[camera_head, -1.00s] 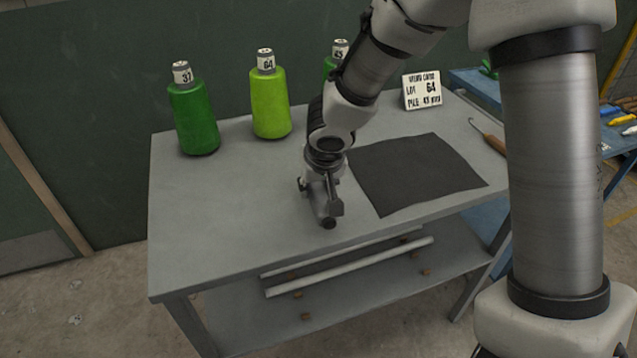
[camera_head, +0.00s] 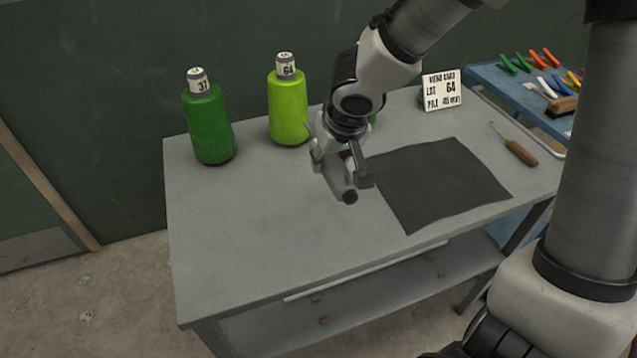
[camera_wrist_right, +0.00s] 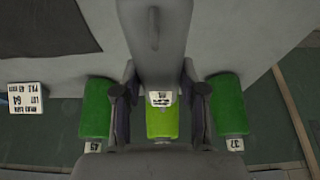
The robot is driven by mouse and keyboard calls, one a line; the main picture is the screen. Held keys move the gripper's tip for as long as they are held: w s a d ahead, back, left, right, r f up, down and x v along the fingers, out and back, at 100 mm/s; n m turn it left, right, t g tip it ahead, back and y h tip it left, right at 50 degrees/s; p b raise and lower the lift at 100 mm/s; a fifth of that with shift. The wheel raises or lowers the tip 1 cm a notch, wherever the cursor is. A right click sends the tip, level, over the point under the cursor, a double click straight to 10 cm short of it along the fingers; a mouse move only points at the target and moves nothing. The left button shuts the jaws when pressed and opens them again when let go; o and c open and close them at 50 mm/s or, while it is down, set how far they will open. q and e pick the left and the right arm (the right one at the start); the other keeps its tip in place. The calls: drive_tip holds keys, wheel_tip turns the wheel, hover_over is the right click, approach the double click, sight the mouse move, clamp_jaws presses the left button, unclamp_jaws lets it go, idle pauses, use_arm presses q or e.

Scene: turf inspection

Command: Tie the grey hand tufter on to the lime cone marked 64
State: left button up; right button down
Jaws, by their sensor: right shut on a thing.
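The lime cone marked 64 (camera_head: 289,108) stands upright on the grey table, with its label facing me. My right gripper (camera_head: 342,168) is right of the cone and nearer me, apart from it. It is shut on the grey hand tufter (camera_head: 345,188), whose dark end points toward me. In the right wrist view the tufter (camera_wrist_right: 153,38) fills the upper middle, between the fingers of my right gripper (camera_wrist_right: 160,92). The lime cone (camera_wrist_right: 161,123) shows beyond the tufter, partly covered by it. My left gripper is out of view.
A dark green cone marked 37 (camera_head: 210,128) stands left of the lime cone. Another green cone (camera_wrist_right: 97,106) stands on its other side, mostly hidden by my arm in the head view.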

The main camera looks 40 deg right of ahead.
drive_tip(key=shift+w+d+r, duration=0.25)
drive_tip(key=shift+r, duration=0.1)
drive_tip(key=shift+r+p, duration=0.2)
drive_tip(key=shift+p, duration=0.15)
drive_tip(key=w+p, duration=0.2)
drive_tip(key=w+d+p, duration=0.1)
drive_tip(key=w+p, duration=0.1)
drive_tip(key=w, duration=0.1)
drive_tip(key=shift+w+d, duration=0.1)
drive_tip(key=shift+d, duration=0.05)
drive_tip(key=shift+w+d+p, duration=0.1)
drive_tip(key=shift+w+p, duration=0.35)
drive_tip(key=shift+p, duration=0.1)
drive_tip(key=shift+f, duration=0.1)
drive_tip(key=shift+w, duration=0.1)
drive_tip(key=shift+w, duration=0.2)
drive_tip(key=shift+w+d+p, duration=0.2)
drive_tip(key=shift+w+p, duration=0.3)
drive_tip(key=shift+w, duration=0.15)
drive_tip(key=shift+w+d+p, duration=0.15)
drive_tip(key=shift+w+p, duration=0.3)
drive_tip(key=shift+w, duration=0.2)
drive_tip(key=shift+w, duration=0.15)
idle(0.5)
